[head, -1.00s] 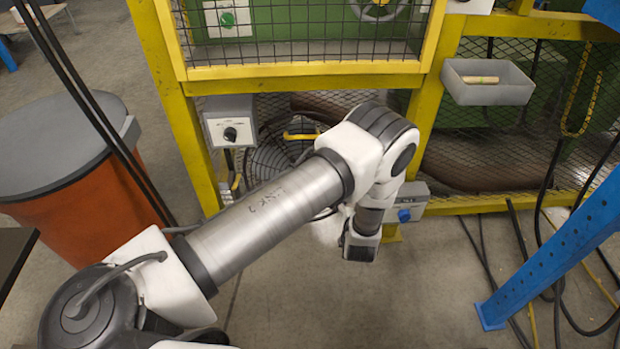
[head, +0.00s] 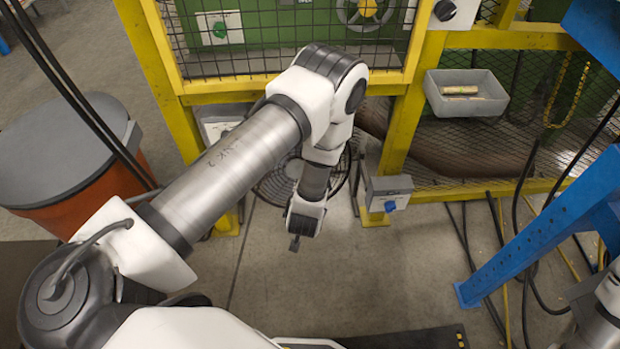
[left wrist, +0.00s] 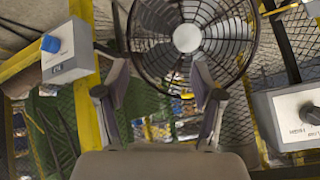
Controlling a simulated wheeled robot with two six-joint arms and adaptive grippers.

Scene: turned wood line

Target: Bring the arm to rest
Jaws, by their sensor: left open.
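My left arm reaches from the lower left across the head view, with its forearm raised in front of the yellow-framed fence. My left gripper (head: 294,243) hangs pointing down over bare floor, small and partly dark. In the left wrist view the two fingers (left wrist: 160,78) stand wide apart, with nothing between them but the background. A round fan (left wrist: 187,38) behind a wire guard lies beyond the fingertips. Part of my right arm shows at the lower right edge of the head view; its gripper is out of sight.
A grey box with a blue knob (head: 388,192) sits low on the fence. A grey tray (head: 488,108) holding wooden pieces hangs at the right. A blue post (head: 530,240) and cables stand right; an orange bin (head: 95,205) stands left. Floor below my gripper is clear.

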